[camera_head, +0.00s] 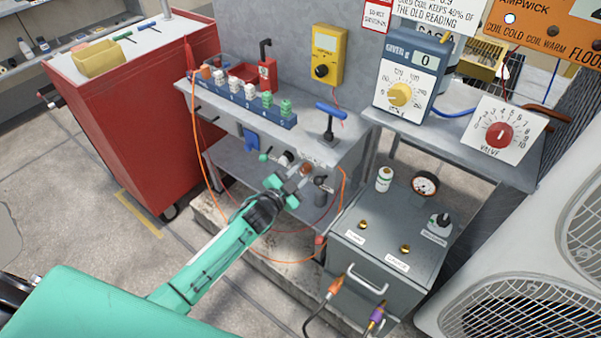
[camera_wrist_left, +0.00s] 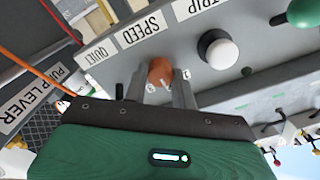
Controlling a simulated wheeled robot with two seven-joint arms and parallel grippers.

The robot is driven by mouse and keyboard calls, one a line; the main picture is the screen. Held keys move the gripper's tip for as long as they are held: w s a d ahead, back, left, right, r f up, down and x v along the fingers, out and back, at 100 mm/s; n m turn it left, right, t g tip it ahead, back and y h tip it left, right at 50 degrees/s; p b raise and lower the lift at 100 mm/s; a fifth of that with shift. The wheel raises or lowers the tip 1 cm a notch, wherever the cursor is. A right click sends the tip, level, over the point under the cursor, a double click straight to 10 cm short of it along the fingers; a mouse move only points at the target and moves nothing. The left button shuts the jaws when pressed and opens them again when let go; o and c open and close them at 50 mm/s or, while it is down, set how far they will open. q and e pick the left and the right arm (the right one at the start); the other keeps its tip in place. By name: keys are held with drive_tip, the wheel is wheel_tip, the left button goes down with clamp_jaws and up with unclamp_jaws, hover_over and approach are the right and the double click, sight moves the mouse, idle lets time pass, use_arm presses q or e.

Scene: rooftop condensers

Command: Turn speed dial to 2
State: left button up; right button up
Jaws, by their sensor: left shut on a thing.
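The speed dial (camera_wrist_left: 160,73) is a round orange-brown knob with a pale pointer mark, beside the SPEED label (camera_wrist_left: 140,30) in the left wrist view. Small digits show near it, partly hidden by the fingers, so I cannot read its setting. My left gripper (camera_wrist_left: 160,90) has one finger on each side of the dial and is shut on it. In the head view my left gripper (camera_head: 296,187) reaches the front of the grey bench, and the dial (camera_head: 306,169) shows just beyond its fingertips. My right gripper is in neither view.
A white-capped black TRIP knob (camera_wrist_left: 218,50) and a green knob (camera_wrist_left: 304,12) sit beside the dial. An orange cable (camera_head: 222,215) loops below the bench. A grey machine box (camera_head: 385,255) stands close to the right, and a red cabinet (camera_head: 135,130) to the left.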

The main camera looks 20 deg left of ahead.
use_arm(q)
drive_tip(key=shift+m, duration=0.4)
drive_tip(key=o, duration=1)
drive_tip(key=shift+s, duration=0.15)
drive_tip(key=v, duration=1.3)
drive_tip(key=shift+s+a, duration=0.1)
drive_tip(key=shift+s, duration=0.2)
